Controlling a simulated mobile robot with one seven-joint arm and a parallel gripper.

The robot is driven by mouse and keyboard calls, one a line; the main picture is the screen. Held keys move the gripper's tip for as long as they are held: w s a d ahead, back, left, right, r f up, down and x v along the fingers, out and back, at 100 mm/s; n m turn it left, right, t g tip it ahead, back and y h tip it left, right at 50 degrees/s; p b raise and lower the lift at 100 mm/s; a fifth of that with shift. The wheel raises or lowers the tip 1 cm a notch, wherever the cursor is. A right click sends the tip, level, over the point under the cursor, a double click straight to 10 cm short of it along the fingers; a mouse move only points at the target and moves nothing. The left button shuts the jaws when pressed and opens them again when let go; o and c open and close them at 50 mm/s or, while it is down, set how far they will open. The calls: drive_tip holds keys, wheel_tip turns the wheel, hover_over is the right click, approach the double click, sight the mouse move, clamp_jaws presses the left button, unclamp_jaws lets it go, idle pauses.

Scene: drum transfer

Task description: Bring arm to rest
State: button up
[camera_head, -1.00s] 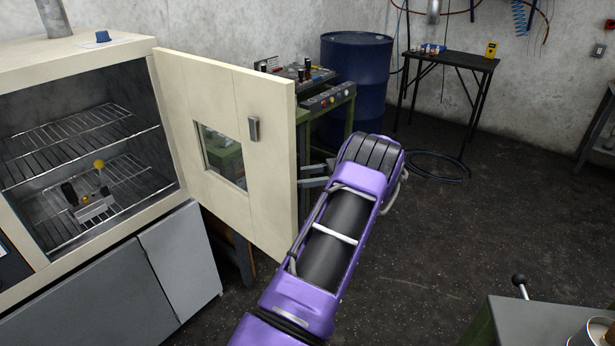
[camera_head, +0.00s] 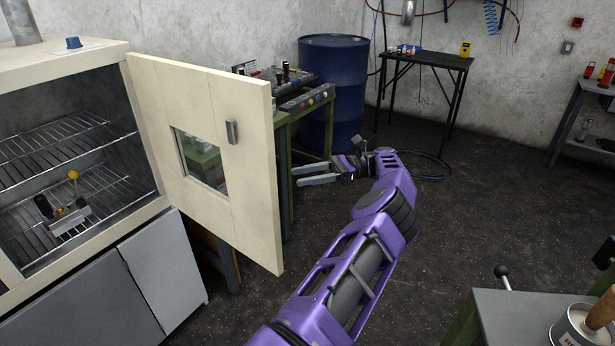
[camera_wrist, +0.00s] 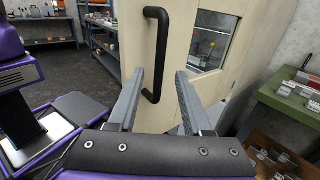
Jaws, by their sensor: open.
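My gripper (camera_head: 316,174) is open and empty in the head view, at the end of my purple arm, to the right of the open cream oven door (camera_head: 248,190). In the wrist view my gripper (camera_wrist: 160,85) shows its two grey fingers spread apart. A black bar handle (camera_wrist: 152,50) on the door stands ahead, between and beyond the fingers in the picture. No contact shows between the fingers and the handle or door.
The oven (camera_head: 104,255) stands open at left, with a yellow-knobbed part (camera_head: 72,208) on its lower rack. A green workbench (camera_head: 316,127), blue drum (camera_head: 335,85) and black table (camera_head: 430,60) stand behind. A grey-topped bench (camera_head: 530,312) is at lower right. Open floor lies right of my arm.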

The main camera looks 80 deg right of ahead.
drive_tip(key=shift+s+d, duration=0.1)
drive_tip(key=shift+s, duration=0.15)
idle(0.6)
